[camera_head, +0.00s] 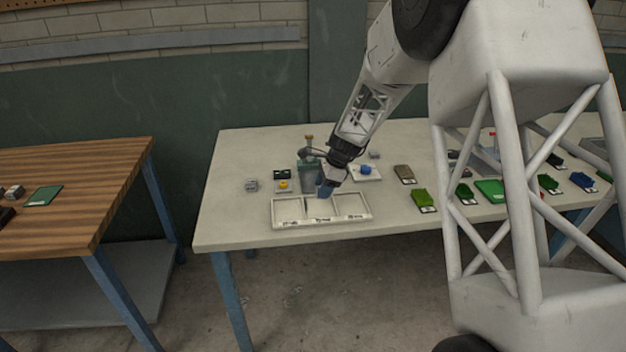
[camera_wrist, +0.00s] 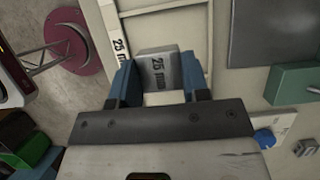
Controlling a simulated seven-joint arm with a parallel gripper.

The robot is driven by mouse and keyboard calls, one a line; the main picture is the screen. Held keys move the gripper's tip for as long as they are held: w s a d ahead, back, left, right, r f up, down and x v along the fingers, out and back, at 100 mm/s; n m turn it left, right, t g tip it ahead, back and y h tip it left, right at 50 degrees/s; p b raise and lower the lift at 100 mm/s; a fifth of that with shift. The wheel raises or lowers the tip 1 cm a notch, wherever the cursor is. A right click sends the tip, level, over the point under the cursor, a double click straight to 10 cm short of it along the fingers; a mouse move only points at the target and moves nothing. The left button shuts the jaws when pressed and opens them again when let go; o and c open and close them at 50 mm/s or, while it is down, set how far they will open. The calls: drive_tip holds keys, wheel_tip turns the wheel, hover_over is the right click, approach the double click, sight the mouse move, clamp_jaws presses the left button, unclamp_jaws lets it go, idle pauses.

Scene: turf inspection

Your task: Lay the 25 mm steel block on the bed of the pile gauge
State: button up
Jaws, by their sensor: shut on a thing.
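My gripper (camera_wrist: 160,88) is shut on a grey steel block (camera_wrist: 158,68) marked "25 mm", held between its blue fingers. In the head view my gripper (camera_head: 326,189) is low over the white tray (camera_head: 300,224), and the block is hidden there. Whether the block touches the tray floor, I cannot tell. The pile gauge appears to be the green device (camera_head: 308,176) just behind the tray. In the wrist view its green part (camera_wrist: 298,82) is at the right, beside a dark flat plate (camera_wrist: 262,32) that seems to be its bed. No block shows on the visible plate.
The tray has several labelled compartments. A blue knob on a white base (camera_head: 366,170) stands right of the gauge. A grey block (camera_head: 252,185) and a yellow item (camera_head: 283,185) lie left of it. Green turf samples (camera_head: 420,198) lie to the right. The table's left end is clear.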

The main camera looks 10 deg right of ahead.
hover_over(310, 180)
drive_tip(key=d, duration=0.1)
drive_tip(key=shift+s+d+f, duration=0.15)
drive_tip(key=shift+f, duration=0.6)
drive_tip(key=shift+f, duration=0.1)
drive_tip(key=shift+f, duration=1.65)
drive_tip(key=shift+f, duration=0.15)
drive_tip(key=o, duration=1.2)
drive_tip(key=v, duration=1.2)
